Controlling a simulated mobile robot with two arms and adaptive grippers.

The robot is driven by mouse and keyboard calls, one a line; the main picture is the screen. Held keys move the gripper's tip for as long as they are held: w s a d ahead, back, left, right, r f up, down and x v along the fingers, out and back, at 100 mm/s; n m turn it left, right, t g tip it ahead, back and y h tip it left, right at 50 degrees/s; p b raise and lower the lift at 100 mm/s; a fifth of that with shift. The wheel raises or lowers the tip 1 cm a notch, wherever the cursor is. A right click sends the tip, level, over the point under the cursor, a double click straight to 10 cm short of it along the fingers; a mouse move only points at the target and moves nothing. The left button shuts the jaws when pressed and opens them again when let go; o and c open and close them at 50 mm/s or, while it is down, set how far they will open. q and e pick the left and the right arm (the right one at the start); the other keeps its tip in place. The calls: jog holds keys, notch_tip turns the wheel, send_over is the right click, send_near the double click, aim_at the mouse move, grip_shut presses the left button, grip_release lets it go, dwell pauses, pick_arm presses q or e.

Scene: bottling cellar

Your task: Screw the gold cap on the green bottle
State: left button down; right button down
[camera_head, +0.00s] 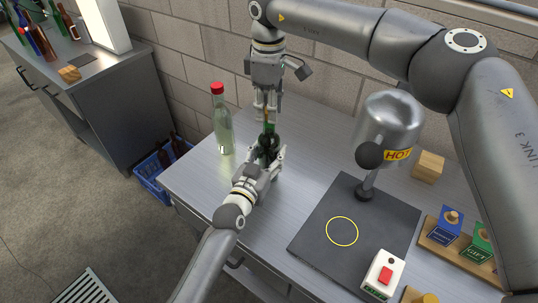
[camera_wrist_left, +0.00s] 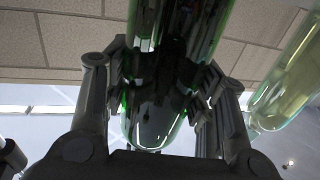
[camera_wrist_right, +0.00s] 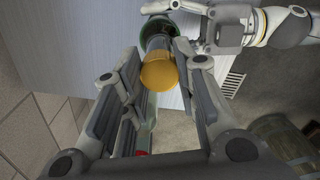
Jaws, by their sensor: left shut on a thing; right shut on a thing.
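The dark green bottle (camera_head: 268,141) stands upright near the back left of the metal table. My left gripper (camera_head: 266,156) is shut around its body, which fills the middle of the left wrist view (camera_wrist_left: 165,105). My right gripper (camera_head: 267,98) points down from above, over the bottle's neck. In the right wrist view the gold cap (camera_wrist_right: 160,74) lies between the right fingers, in line with the green bottle (camera_wrist_right: 155,35) beyond it. The right gripper is shut on the cap. Whether the cap is seated on the thread I cannot tell.
A pale green bottle with a red cap (camera_head: 222,125) stands close left. To the right are a silver heater marked HOT (camera_head: 390,120), a dark mat (camera_head: 310,240), a red-button box (camera_head: 384,275), a wooden block (camera_head: 428,166) and a label rack (camera_head: 455,248). A blue crate (camera_head: 150,178) is on the floor.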

jog(key=m, duration=0.3)
jog(key=c, duration=1.1)
grip_release()
jog(key=shift+c, duration=0.2)
jog(key=shift+r, duration=2.3)
